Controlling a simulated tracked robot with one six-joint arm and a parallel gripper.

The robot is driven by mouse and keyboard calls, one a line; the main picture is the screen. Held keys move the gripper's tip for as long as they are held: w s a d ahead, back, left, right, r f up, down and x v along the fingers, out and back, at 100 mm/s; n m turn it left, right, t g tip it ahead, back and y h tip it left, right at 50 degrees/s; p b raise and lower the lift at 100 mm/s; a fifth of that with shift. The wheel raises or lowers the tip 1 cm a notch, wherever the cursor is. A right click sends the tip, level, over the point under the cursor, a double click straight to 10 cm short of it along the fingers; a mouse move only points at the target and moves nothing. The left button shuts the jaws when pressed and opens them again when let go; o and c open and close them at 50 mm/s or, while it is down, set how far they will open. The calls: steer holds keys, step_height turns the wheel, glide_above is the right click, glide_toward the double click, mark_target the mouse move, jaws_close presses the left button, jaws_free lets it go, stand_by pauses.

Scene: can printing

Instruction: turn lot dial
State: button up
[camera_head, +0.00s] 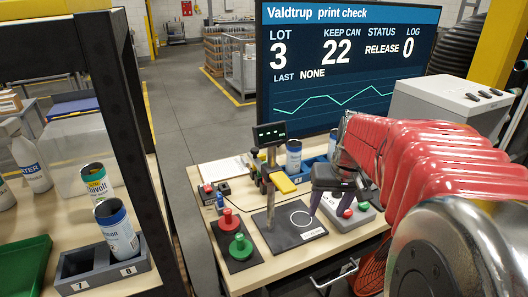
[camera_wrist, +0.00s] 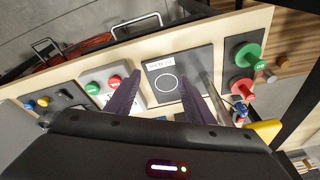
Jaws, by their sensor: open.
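The check screen (camera_head: 345,60) reads LOT 3, KEEP CAN 22, STATUS RELEASE and LOG 0. I cannot pick out a lot dial for certain. A grey control box (camera_head: 350,212) with a red and a green button stands on the bench, partly hidden by my gripper; it also shows in the wrist view (camera_wrist: 94,74). My gripper (camera_head: 338,198) is open and empty above the bench, near this box and the black mat (camera_head: 270,225) with a white circle. In the wrist view its dark purple fingers (camera_wrist: 161,80) stand apart, with the mat (camera_wrist: 190,58) beyond them.
A post with a small display (camera_head: 270,133) rises by the mat. Red and green knobs (camera_head: 231,244) stand left of it. A can (camera_head: 293,157) stands behind. A dark panel with blue and yellow parts (camera_wrist: 48,100) is at the wrist view's left. A two-slot rack (camera_head: 75,275) holds a can.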

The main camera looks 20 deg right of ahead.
steer(key=n, duration=0.1)
glide_toward(339, 194)
steer(key=s+a+r, duration=0.2)
steer(key=s+a, duration=0.1)
steer(key=s, duration=0.4)
steer(key=w+d+r+n+t+y, duration=0.1)
steer(key=w+d+r+n, duration=0.3)
steer(key=n, duration=0.2)
steer(key=shift+d+r+t, duration=0.2)
steer(key=shift+r+t, duration=0.1)
steer(key=shift+w+f, duration=0.1)
steer(key=shift+w, duration=0.05)
steer(key=x, duration=1.3)
steer(key=shift+w+a+f, duration=0.15)
steer(key=shift+a+f, duration=0.05)
steer(key=shift+f, duration=0.1)
steer(key=c, duration=1)
